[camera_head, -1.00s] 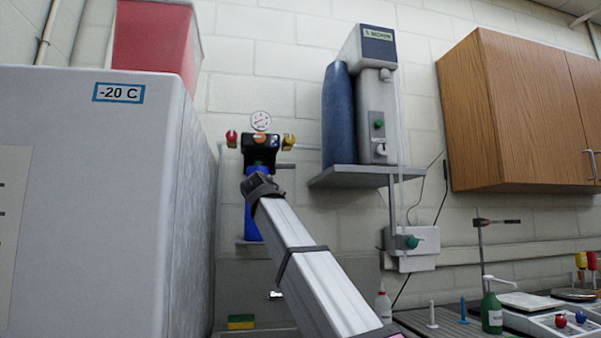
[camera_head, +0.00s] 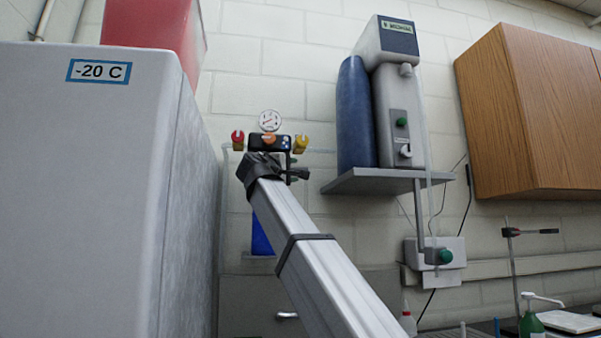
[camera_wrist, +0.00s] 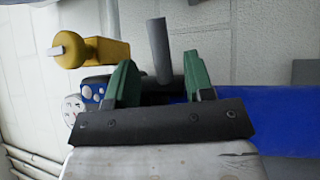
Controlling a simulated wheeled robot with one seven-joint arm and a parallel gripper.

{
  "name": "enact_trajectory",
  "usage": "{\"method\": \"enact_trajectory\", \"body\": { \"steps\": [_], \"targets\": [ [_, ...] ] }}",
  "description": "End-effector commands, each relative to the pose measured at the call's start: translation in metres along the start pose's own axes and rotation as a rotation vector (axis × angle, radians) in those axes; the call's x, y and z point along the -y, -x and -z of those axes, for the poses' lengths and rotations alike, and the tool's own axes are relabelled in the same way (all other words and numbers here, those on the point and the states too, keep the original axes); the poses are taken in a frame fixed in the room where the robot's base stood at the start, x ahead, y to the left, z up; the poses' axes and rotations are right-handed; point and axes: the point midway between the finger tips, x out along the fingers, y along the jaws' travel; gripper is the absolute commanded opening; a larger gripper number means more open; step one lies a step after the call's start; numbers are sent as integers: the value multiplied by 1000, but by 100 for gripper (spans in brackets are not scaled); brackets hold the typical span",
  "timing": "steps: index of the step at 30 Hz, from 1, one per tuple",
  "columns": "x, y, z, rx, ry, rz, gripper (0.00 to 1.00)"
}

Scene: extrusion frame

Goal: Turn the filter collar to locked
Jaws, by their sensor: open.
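The filter has a black head (camera_head: 284,142) with a blue bowl (camera_head: 261,235) below it, on the wall behind my arm. In the wrist view the blue bowl (camera_wrist: 285,112) runs off to the right. A grey bar (camera_wrist: 159,48), seemingly the collar's handle, sticks up between the two green fingers of my gripper (camera_wrist: 159,82). The fingers are apart, one on each side of the bar, and I see no grip on it. The collar ring itself is mostly hidden behind my gripper, so its lock position cannot be told. In the head view my gripper covers the filter's middle.
A red valve (camera_head: 238,140), a yellow valve (camera_head: 300,144) and a round gauge (camera_head: 270,120) surround the filter head. The yellow valve (camera_wrist: 95,50) is close to the fingers. A freezer (camera_head: 90,200) stands left; a shelf (camera_head: 385,181) with a dispenser is right.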

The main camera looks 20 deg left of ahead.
Motion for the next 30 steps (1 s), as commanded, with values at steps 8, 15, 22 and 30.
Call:
{"method": "enact_trajectory", "body": {
  "steps": [8,15,22,30],
  "targets": [
    [0,-42,1,1,-1,1,48],
    [0,-54,0,-1,-2,1,48],
    [0,-54,0,-1,-2,1,48],
    [1,-54,0,-1,-2,2,0]
  ]
}}
